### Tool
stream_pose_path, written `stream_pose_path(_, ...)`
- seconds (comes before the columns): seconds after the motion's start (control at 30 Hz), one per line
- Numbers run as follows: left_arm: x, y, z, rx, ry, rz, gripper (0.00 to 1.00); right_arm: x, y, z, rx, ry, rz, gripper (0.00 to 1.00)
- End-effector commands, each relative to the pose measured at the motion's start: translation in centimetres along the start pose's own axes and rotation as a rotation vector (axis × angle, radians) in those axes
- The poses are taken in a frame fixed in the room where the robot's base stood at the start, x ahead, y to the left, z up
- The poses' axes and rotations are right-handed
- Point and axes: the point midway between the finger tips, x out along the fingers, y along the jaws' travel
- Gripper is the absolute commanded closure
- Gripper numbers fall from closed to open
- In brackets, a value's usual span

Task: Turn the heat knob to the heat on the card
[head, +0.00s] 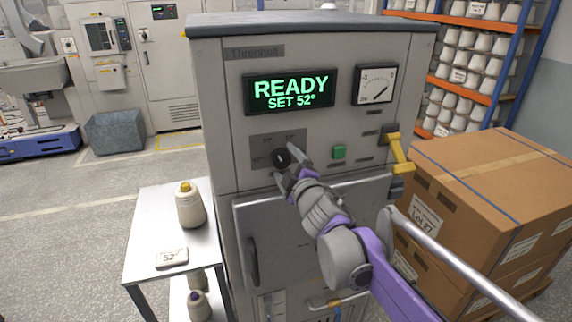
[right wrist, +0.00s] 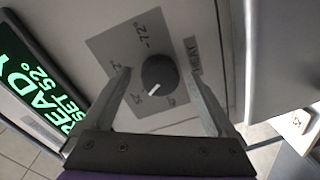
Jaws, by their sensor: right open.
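The dark round heat knob (head: 282,158) is on a grey dial plate on the machine front. In the right wrist view the knob (right wrist: 160,72) shows a white pointer mark aimed at lower left, roughly toward the 52° label. A 72° label is above the knob. My right gripper (head: 290,165) is open at the knob, with one finger on either side in the right wrist view (right wrist: 159,78); contact cannot be told. The card (head: 172,258) lies on the side table and reads about 52. The green display (head: 290,92) reads READY, SET 52°. My left gripper is out of view.
A yellow-handled lever (head: 397,152) and a green button (head: 339,152) are right of the knob. Stacked cardboard boxes (head: 490,185) stand at right. A cone bobbin (head: 189,205) stands on the metal side table (head: 143,225) at left.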

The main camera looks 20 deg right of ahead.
Motion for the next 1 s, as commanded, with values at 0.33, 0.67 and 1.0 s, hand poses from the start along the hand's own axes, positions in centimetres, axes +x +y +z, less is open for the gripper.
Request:
stream_pose_path(0.33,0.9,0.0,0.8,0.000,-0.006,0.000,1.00,-5.3,-0.2,0.1,0.000,-0.001,0.000,0.08)
stream_pose_path(0.67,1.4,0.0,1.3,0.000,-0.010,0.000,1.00,-10.0,-0.1,0.1,-0.001,-0.001,0.000,0.08)
stream_pose_path(1.0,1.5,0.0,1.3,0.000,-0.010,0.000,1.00,-10.7,0.0,0.0,0.000,0.000,0.000,0.08)
